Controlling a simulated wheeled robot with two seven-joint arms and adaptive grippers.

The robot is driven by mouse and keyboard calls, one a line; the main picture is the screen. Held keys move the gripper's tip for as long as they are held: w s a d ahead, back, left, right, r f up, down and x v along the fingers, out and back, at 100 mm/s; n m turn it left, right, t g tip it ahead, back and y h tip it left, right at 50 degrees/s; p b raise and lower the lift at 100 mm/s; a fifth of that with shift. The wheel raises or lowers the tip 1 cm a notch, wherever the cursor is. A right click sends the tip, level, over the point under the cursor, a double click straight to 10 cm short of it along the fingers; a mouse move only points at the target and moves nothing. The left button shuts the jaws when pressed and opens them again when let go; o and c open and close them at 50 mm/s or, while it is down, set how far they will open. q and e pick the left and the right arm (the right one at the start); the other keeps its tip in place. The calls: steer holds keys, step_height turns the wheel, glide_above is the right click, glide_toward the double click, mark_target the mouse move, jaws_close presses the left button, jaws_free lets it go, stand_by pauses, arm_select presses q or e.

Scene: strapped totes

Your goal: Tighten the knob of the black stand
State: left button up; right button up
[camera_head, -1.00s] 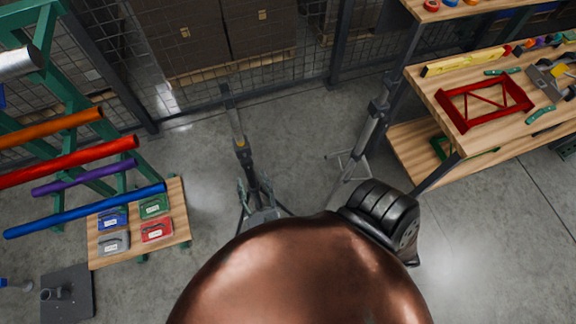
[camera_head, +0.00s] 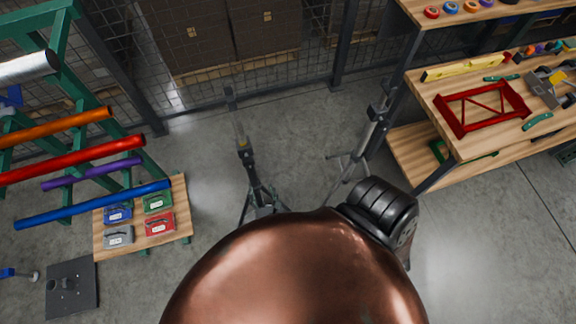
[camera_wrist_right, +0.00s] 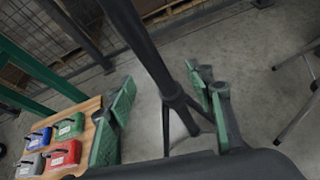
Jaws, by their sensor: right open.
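The black stand (camera_head: 255,178) is upright on the floor near the middle of the head view, with a grey upper pole, a dark collar and spread legs. Its dark pole (camera_wrist_right: 150,50) and legs also show in the right wrist view. My right gripper (camera_wrist_right: 163,82) is open, with green-padded fingers on either side of the stand in that picture. I cannot tell whether the pole is between the fingers or beyond them. In the head view my copper-coloured arm hides most of this gripper. The knob cannot be made out clearly. My left gripper is not in view.
A grey stand (camera_head: 372,135) is to the right, near the wooden workbench (camera_head: 480,150) with a red frame (camera_head: 484,106). At left are a green rack (camera_head: 98,75) with coloured tubes and a low wooden platform (camera_head: 183,215) with small coloured cases. Mesh fencing runs behind.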

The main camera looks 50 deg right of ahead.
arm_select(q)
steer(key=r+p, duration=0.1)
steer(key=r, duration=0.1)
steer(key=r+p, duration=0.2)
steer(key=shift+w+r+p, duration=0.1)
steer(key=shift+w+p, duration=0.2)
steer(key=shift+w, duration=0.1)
arm_select(e)
steer(key=s+d+f+m+g+y, duration=0.1)
steer(key=s+d+f+m+g, duration=0.1)
steer(key=f, duration=0.6)
steer(key=s+d+f+m+g+y, duration=0.1)
steer(key=s+d+f+m+g, duration=0.2)
steer(key=f, duration=0.6)
steer(key=s+m, duration=0.2)
steer(key=s, duration=0.1)
steer(key=shift+s+d+f, duration=0.15)
steer(key=shift+s+f, duration=0.05)
steer(key=shift+s, duration=0.05)
